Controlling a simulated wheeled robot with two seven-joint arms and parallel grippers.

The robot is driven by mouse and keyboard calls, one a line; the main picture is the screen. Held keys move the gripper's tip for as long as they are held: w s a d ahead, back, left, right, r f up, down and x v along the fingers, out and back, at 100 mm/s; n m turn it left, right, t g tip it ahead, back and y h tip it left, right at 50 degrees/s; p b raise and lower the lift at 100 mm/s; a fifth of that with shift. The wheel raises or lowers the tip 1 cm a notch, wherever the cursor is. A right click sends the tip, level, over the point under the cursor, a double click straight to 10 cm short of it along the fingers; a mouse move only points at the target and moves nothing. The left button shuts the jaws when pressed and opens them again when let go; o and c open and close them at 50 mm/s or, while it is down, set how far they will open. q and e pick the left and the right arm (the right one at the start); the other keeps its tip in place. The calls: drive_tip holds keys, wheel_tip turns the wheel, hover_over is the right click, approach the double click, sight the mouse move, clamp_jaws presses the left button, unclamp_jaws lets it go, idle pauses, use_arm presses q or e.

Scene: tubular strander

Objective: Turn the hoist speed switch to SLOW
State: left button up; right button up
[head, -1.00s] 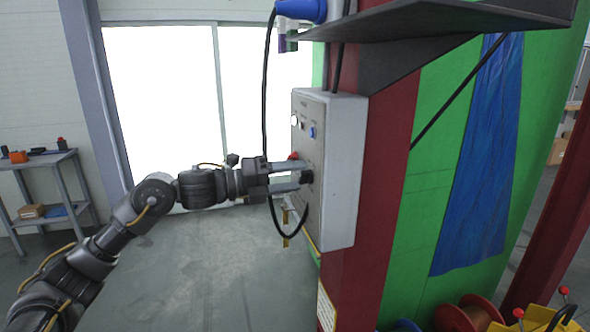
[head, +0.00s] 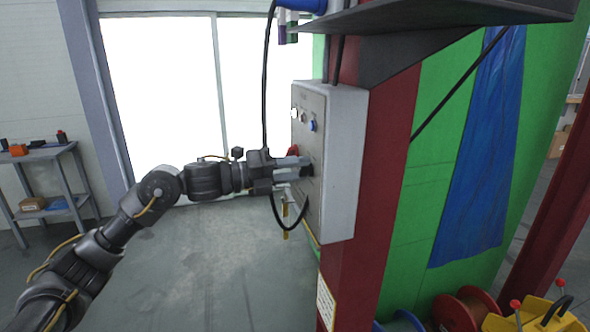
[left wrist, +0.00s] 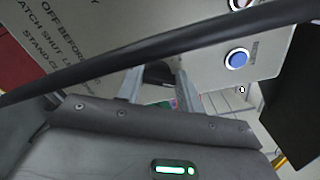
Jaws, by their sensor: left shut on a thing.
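A grey control box (head: 345,165) is mounted on the red column, its panel facing left. The black switch knob (head: 307,170) sits low on the panel, mostly hidden by my fingers. My left gripper (head: 302,168) reaches in from the left and is shut on this knob. In the left wrist view the dark knob (left wrist: 158,73) shows between the two grey fingers (left wrist: 160,85). The knob's pointer and position labels cannot be read. My right gripper is not in view.
A blue button (head: 312,125) and a white one (head: 294,114) sit above the knob, with a red one (head: 293,151) behind my gripper. A black cable (head: 266,90) hangs beside the panel and crosses the left wrist view (left wrist: 190,42). A dark shelf (head: 440,18) juts out above.

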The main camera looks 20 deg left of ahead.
use_arm(q)
drive_tip(key=shift+f+n+p, duration=0.15)
drive_tip(key=shift+n+p, duration=1.3)
drive_tip(key=shift+n, duration=1.45)
drive_tip(key=shift+f+n+p, duration=0.1)
drive_tip(key=shift+n+p, duration=1.35)
drive_tip(key=shift+n, duration=1.45)
drive_tip(key=o, duration=1)
